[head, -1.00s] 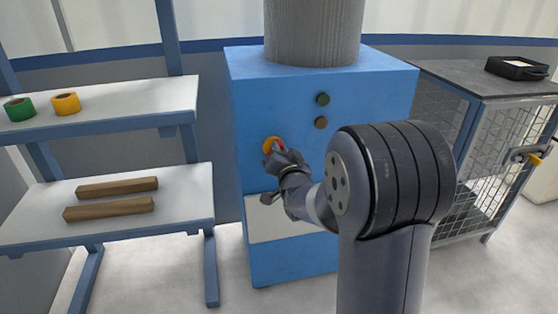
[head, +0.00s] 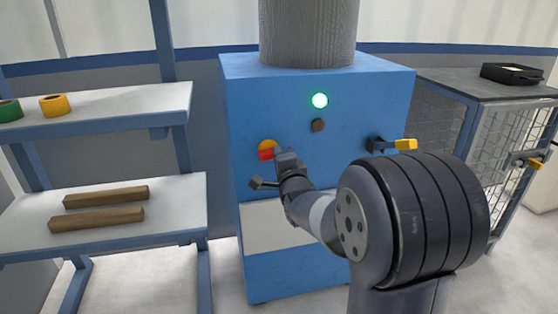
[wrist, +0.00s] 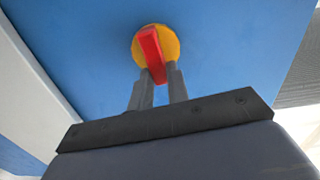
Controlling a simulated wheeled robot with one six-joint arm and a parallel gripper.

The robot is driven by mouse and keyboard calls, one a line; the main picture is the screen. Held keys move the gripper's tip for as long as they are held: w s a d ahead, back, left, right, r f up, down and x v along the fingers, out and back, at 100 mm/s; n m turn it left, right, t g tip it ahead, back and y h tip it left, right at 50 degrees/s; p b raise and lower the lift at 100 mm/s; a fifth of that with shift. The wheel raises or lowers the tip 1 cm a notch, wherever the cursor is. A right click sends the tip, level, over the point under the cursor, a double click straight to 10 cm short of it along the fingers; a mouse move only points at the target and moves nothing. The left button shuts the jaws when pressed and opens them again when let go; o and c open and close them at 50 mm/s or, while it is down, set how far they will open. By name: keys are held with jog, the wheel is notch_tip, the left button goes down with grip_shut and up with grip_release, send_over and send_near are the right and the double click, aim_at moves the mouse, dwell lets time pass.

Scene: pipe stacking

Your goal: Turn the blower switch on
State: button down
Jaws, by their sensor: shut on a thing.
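The blower switch is a red handle (head: 266,155) on a yellow round plate (head: 268,146), on the front of a blue cabinet (head: 240,110). In the wrist view the red handle (wrist: 149,48) sits tilted across the yellow plate (wrist: 172,43). My gripper (wrist: 161,78) has its two grey fingers on either side of the handle's lower end, shut on it. In the head view my gripper (head: 280,158) is at the right of the handle and hides part of the plate. A green lamp (head: 320,101) above right of the switch is lit.
A dark round button (head: 318,125) is below the lamp. A yellow-handled lever (head: 392,145) sticks out at the cabinet's right. A shelf (head: 170,100) with tape rolls and wooden bars stands left. A mesh cage (head: 435,125) stands right.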

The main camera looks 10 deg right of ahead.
jog(key=shift+f+m, duration=0.1)
jog(key=shift+m, duration=0.5)
jog(key=c, duration=1.4)
grip_release()
jog(key=shift+o, duration=0.2)
jog(key=s+p, duration=0.1)
jog(key=s, duration=0.9)
jog(key=shift+s+p, duration=0.3)
jog(key=shift+s, duration=0.1)
